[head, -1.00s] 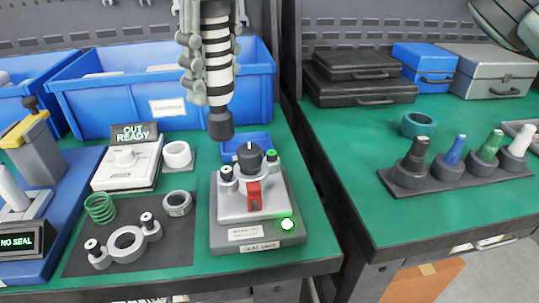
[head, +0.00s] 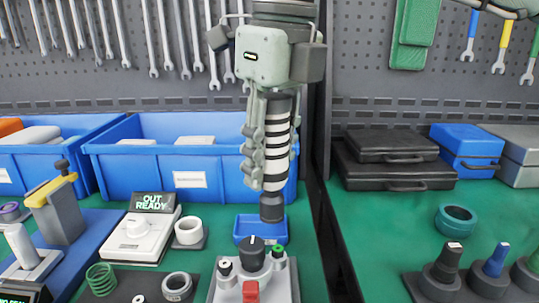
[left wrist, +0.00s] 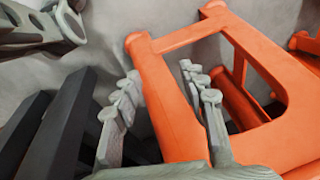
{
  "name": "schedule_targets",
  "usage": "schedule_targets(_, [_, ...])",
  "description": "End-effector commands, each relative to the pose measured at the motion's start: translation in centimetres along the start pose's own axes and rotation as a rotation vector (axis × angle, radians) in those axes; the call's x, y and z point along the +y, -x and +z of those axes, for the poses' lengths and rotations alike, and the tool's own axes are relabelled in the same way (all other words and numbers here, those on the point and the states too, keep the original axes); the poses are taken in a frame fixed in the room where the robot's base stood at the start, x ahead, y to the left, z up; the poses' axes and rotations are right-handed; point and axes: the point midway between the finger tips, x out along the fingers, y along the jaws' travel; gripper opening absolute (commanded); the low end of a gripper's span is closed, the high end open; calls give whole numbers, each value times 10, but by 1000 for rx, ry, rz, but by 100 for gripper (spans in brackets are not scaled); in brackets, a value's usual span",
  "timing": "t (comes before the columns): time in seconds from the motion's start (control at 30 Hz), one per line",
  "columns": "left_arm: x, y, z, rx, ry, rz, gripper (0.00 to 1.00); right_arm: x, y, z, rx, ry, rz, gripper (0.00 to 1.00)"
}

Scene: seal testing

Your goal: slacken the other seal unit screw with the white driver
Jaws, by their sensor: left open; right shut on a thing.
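My right gripper (head: 265,150) is shut on the white driver (head: 277,148), a white shaft with black bands. The driver hangs upright, its dark tip (head: 271,208) apart from and above the seal unit (head: 223,295). The unit is cut off at the bottom of the head view. It has a dark round knob (head: 251,254) in the middle, a white-topped screw (head: 226,268) on the left and a green-topped screw (head: 278,252) on the right. My left gripper (left wrist: 160,90) is open in the left wrist view, with an orange frame (left wrist: 175,105) behind and between its fingers.
A small blue tray (head: 247,229) stands behind the unit, and a large blue bin (head: 130,165) farther back. A white device (head: 140,238) reading "OUT READY" is on the left. Black cases (head: 375,177), a teal ring (head: 456,219) and coloured-topped tools (head: 493,262) are on the right bench.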

Motion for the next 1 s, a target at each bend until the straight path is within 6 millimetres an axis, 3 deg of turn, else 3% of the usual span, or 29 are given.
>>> schedule_targets(0.17, [2,-14,10,-8,-5,2,42,-1,1,0,-5,-4,1,0])
schedule_targets(0.33, [2,-12,6,-2,0,4,42,-2,-4,0,-5,-6,3,0])
schedule_targets(1.0, [-4,39,-33,42,36,4,42,-2,-46,-6,-6,-6,2,0])
